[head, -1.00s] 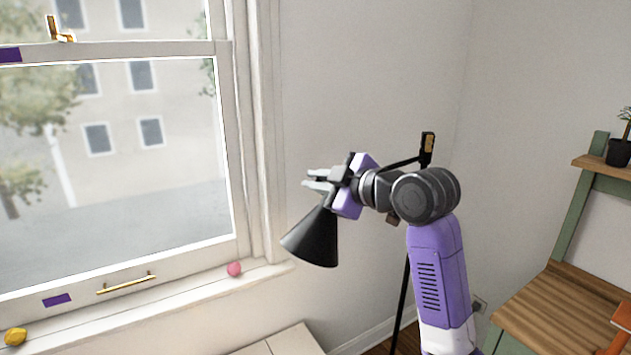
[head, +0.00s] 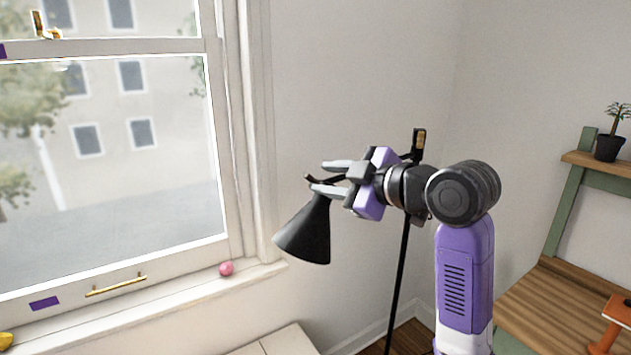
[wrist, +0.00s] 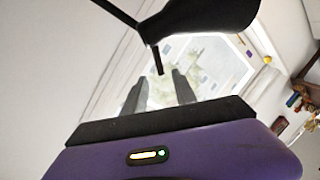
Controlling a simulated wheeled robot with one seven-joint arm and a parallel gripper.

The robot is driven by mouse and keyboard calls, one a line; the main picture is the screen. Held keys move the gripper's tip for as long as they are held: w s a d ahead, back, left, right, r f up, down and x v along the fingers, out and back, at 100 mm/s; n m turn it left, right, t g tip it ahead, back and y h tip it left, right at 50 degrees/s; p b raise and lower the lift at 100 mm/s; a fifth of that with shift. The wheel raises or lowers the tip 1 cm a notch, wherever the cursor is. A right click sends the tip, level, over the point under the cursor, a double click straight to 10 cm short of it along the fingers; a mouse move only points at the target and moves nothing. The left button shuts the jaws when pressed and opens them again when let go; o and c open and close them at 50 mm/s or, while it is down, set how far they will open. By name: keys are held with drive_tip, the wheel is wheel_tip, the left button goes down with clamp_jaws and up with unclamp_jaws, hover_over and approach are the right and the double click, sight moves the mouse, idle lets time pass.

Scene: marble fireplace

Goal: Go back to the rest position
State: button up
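My gripper (head: 334,178) is raised at mid-height in the head view, pointing left toward the window. Its two grey fingers are apart with nothing visible held between them. In the wrist view the fingers (wrist: 159,92) also stand apart, with the window beyond them. A black cone-shaped lamp shade (head: 305,232) hangs just below and in front of the fingers in the head view. In the wrist view the shade (wrist: 205,18) fills the top, with a thin dark rod end near the fingers. I cannot tell whether the gripper touches the lamp.
The lamp's black pole (head: 398,285) stands behind my arm. The window (head: 120,150) is at left, with a pink ball (head: 226,268) and a yellow object (head: 5,340) on its sill. A wooden desk (head: 545,300) and a shelf with a potted plant (head: 609,147) are at right.

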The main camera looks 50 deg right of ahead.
drive_tip(key=shift+v, duration=0.8)
wheel_tip(320, 180, up, 6)
drive_tip(key=d+m+t+h, duration=0.2)
drive_tip(key=m+t, duration=0.1)
drive_tip(key=s+a+f+m+h, duration=0.2)
drive_tip(key=s+a+f+m, duration=0.15)
drive_tip(key=f, duration=0.35)
drive_tip(key=s+a+f+m+t+h, duration=0.1)
drive_tip(key=s+a+f+m, duration=0.3)
drive_tip(key=f, duration=0.3)
drive_tip(key=s+a+f+m+h, duration=0.2)
drive_tip(key=s+a+f+m, duration=0.1)
drive_tip(key=a+f, duration=0.3)
drive_tip(key=s+a+f+n+g+y, duration=0.2)
drive_tip(key=s+a+f+y, duration=0.2)
drive_tip(key=s+a+f, duration=0.3)
drive_tip(key=s+a+f+n+g+y, duration=0.2)
drive_tip(key=s+a+f, duration=0.5)
drive_tip(key=s, duration=0.7)
wheel_tip(320, 180, down, 3)
drive_tip(key=n+y, duration=0.1)
drive_tip(key=y, duration=0.1)
drive_tip(key=shift+s+g+y, duration=0.15)
drive_tip(key=shift+g+y, duration=0.15)
